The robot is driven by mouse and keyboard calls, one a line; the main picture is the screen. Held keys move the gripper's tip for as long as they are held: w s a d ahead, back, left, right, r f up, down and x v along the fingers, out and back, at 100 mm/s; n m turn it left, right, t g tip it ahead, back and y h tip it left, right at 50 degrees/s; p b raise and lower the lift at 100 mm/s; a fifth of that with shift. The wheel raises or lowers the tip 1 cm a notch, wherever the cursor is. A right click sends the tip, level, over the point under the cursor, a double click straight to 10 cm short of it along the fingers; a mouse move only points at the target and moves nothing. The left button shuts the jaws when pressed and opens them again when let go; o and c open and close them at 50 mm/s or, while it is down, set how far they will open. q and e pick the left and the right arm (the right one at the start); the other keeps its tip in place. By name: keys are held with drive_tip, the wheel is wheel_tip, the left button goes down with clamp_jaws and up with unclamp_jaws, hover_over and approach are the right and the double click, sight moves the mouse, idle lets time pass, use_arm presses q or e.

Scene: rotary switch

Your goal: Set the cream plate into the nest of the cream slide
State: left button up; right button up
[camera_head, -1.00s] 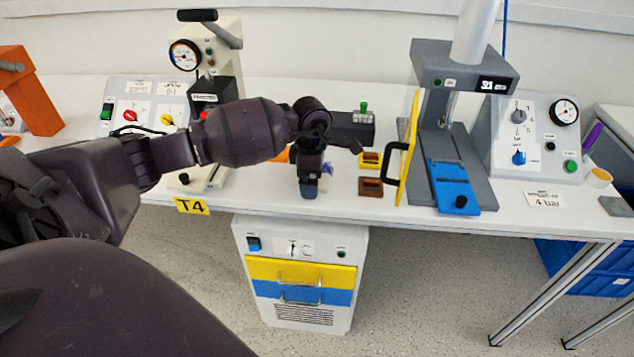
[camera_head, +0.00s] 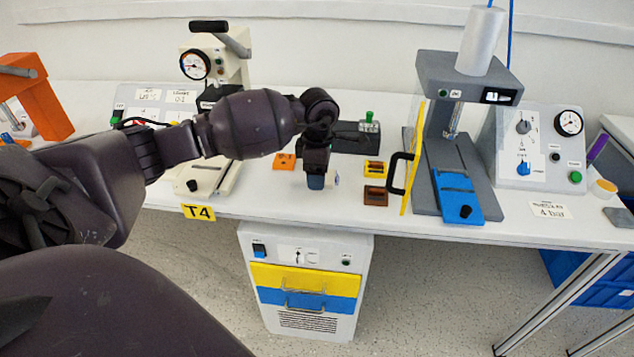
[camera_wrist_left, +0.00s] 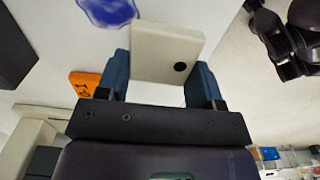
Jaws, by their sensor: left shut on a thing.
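The cream plate (camera_wrist_left: 165,52), a flat block with a black round spot, is held between the two blue fingers of my left gripper (camera_wrist_left: 163,75) in the left wrist view. In the head view my left gripper (camera_head: 316,182) points down over the front middle of the table and mostly hides the plate. The cream slide (camera_head: 214,180), with a black knob at its front, lies at the foot of the cream press (camera_head: 240,70), left of the gripper. My forearm crosses in front of the press and hides its nest. My right gripper is not in view.
An orange block (camera_head: 284,161) lies just left of my gripper, and yellow (camera_head: 375,169) and brown (camera_head: 375,195) blocks lie to its right. A yellow panel with a black handle (camera_head: 410,160) stands beside the grey press with the blue slide (camera_head: 456,192). A dark box (camera_head: 352,138) stands behind.

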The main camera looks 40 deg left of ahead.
use_arm(q)
wheel_tip(320, 180, up, 16)
drive_tip(key=p, duration=0.1)
drive_tip(key=s+d+f+m+p, duration=0.1)
drive_tip(key=s+d+f+m, duration=0.2)
drive_tip(key=s+d+m, duration=0.3)
drive_tip(key=s+d+f+m+p, duration=0.2)
drive_tip(key=s+d+f+m, duration=0.2)
drive_tip(key=d+m, duration=0.8)
drive_tip(key=s+m, duration=0.2)
drive_tip(key=m, duration=0.4)
drive_tip(key=shift+s+f, duration=0.15)
drive_tip(key=shift+f, duration=0.15)
drive_tip(key=shift+d, duration=0.1)
